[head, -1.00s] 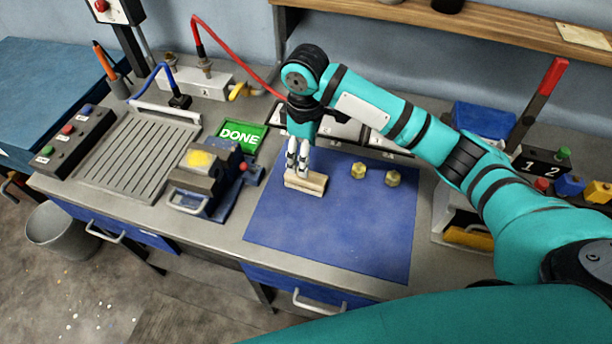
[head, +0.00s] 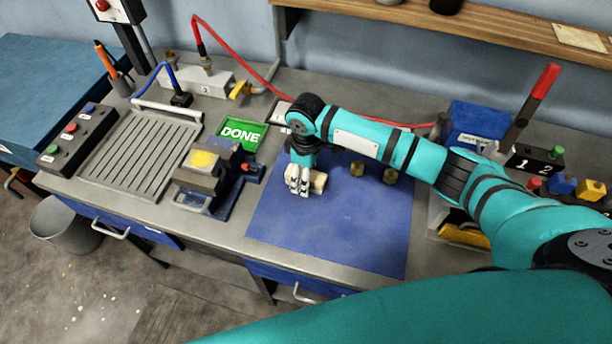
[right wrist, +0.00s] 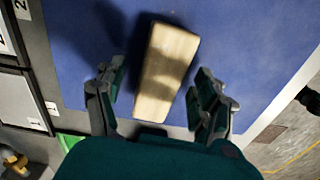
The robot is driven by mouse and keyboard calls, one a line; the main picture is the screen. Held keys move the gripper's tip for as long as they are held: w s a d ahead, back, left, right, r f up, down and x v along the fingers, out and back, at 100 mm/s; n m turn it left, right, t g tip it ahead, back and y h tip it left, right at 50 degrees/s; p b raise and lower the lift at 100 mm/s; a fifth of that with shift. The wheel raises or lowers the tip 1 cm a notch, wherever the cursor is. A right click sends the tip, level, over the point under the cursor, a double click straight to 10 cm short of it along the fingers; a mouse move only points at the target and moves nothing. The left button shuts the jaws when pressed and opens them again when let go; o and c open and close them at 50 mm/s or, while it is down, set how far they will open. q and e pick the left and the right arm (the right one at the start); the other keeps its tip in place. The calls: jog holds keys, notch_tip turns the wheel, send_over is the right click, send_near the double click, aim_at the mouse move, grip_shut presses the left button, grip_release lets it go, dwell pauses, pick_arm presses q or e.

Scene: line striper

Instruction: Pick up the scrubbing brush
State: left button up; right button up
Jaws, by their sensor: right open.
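The scrubbing brush (head: 319,182) appears as a pale wooden block lying on the blue mat (head: 330,236); no bristles show. In the right wrist view the brush (right wrist: 168,66) lies lengthwise between the fingers, its near end closest to the palm. My right gripper (head: 299,188) points down over the brush and hides part of it in the head view. In the right wrist view the right gripper (right wrist: 156,90) is open, a finger on each side of the brush with visible gaps. My left gripper is not in view.
A vise (head: 205,182) and a green DONE sign (head: 241,132) stand to the left. Grey bins with number labels lie behind the mat. The mat's front part is clear.

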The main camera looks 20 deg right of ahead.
jog(key=c, duration=1.3)
jog(key=shift+r, duration=0.15)
jog(key=shift+w+r, duration=0.1)
jog(key=shift+r, duration=0.15)
jog(key=r, duration=0.1)
jog(key=b, duration=0.1)
jog(key=r+b, duration=0.1)
jog(key=shift+s+a+r, duration=0.3)
jog(key=s+a+b, duration=0.1)
jog(key=s+a, duration=0.2)
jog(key=s+a+r+b, duration=0.1)
jog(key=s+a, duration=0.3)
jog(key=s+a+b, duration=0.1)
jog(key=s+a, duration=0.2)
jog(key=s, duration=0.1)
jog(key=shift+s+a+r, duration=0.15)
jog(key=shift+r, duration=0.2)
